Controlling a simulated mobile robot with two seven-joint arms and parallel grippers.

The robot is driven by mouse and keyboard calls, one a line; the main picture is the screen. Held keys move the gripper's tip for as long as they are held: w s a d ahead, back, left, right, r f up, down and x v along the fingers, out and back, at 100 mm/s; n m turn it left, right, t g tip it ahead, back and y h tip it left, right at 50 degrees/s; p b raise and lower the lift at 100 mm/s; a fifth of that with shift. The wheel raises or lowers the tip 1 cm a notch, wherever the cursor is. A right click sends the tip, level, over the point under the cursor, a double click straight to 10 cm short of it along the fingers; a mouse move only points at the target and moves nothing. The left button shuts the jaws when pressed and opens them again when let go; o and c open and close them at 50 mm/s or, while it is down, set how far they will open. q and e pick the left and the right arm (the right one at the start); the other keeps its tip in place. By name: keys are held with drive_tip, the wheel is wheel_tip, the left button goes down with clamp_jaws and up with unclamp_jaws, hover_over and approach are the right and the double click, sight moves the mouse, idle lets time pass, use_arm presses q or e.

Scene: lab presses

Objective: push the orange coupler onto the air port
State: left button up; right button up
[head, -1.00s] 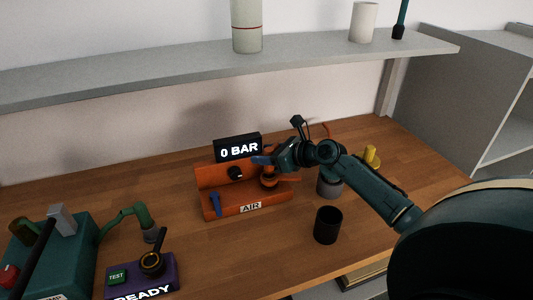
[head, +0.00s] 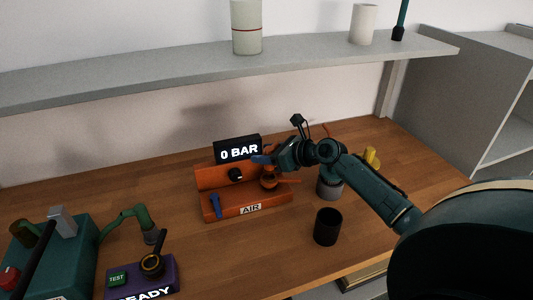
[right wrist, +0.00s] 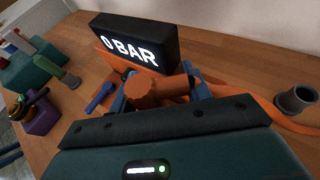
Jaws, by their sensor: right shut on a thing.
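The orange air unit (head: 207,178) stands on the wooden bench with an AIR label on its front and a display (head: 238,149) reading 0 BAR. It has a black knob and a blue lever (head: 215,205). My right gripper (head: 265,162) is over the unit's right part. In the right wrist view its blue fingers are shut on the orange coupler (right wrist: 158,88), which points toward the unit. An orange hose (right wrist: 262,108) runs off to the right. The air port is hidden, so I cannot tell whether the coupler touches it. My left gripper is not in view.
A black cup (head: 327,226) and a grey cylinder (head: 330,188) stand right of the unit. A purple box (head: 166,276) with a TEST button and a green machine (head: 70,240) are at the left. A shelf (head: 150,77) crosses above the bench.

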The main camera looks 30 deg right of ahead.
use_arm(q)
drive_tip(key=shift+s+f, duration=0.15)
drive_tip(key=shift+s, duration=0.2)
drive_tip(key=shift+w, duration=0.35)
use_arm(e)
drive_tip(key=shift+f, duration=0.55)
drive_tip(key=o, duration=1.1)
drive_tip(key=shift+s, duration=0.15)
drive_tip(key=shift+c, duration=0.2)
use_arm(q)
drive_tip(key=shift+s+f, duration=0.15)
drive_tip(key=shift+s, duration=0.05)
use_arm(e)
drive_tip(key=shift+o, duration=0.2)
drive_tip(key=shift+f, duration=0.1)
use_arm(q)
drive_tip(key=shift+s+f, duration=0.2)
use_arm(e)
drive_tip(key=v, duration=0.2)
drive_tip(key=shift+s+d, duration=0.25)
drive_tip(key=shift+s, duration=0.1)
use_arm(q)
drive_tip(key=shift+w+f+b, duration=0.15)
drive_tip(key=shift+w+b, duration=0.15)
drive_tip(key=shift+b, duration=0.15)
use_arm(e)
drive_tip(key=r+v, duration=0.1)
drive_tip(key=v, duration=0.9)
